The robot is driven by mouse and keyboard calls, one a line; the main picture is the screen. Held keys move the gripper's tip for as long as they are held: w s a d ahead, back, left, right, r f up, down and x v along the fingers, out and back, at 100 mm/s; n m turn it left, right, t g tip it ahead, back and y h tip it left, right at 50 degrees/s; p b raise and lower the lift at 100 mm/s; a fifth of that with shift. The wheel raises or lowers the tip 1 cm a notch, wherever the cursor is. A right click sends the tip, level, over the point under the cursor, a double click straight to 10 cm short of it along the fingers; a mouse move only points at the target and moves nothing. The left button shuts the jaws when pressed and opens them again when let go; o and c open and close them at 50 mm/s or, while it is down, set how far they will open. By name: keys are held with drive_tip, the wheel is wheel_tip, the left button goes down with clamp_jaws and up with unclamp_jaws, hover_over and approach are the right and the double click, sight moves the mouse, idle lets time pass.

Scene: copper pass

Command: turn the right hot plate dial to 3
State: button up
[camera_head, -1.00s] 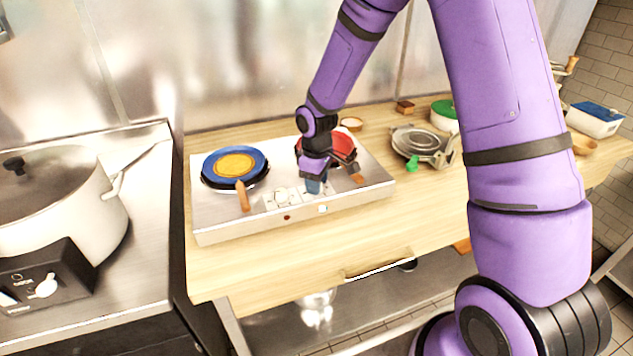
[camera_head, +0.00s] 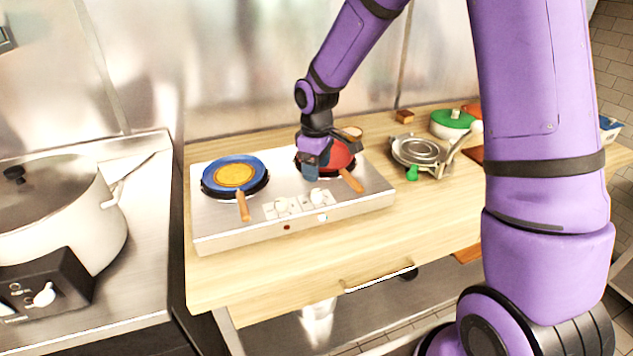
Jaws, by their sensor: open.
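The hot plate (camera_head: 225,218) is a white two-burner unit on the wooden counter. Its right dial (camera_head: 317,195) is a small white knob on the front of the top face, now in clear view. Its setting marks are too small to read. The left dial (camera_head: 281,205) is a similar knob beside it. My gripper (camera_head: 310,176) points down just behind and above the right dial, apart from it as far as I can tell. It is open, with nothing seen between the fingers. It partly hides the red pan (camera_head: 340,156) on the right burner.
A blue pan (camera_head: 257,165) with a yellow-orange disc sits on the left burner. Both pan handles point toward the front. A metal press (camera_head: 418,150) and a green-lidded pot (camera_head: 452,122) stand to the right. A large white pot (camera_head: 70,225) is at far left. The front counter strip is clear.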

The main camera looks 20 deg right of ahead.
drive_tip(key=shift+r, duration=1.55)
drive_tip(key=s+d+r+m+t, duration=0.2)
drive_tip(key=s+d+r+m, duration=0.2)
drive_tip(key=s+r, duration=0.95)
drive_tip(key=s+d+r+m+t, duration=0.1)
drive_tip(key=s+r+m, duration=0.1)
drive_tip(key=s, duration=0.6)
drive_tip(key=s+d+r+m+t, duration=0.2)
drive_tip(key=s+r, duration=0.3)
drive_tip(key=s, duration=0.3)
drive_tip(key=shift+m, duration=0.6)
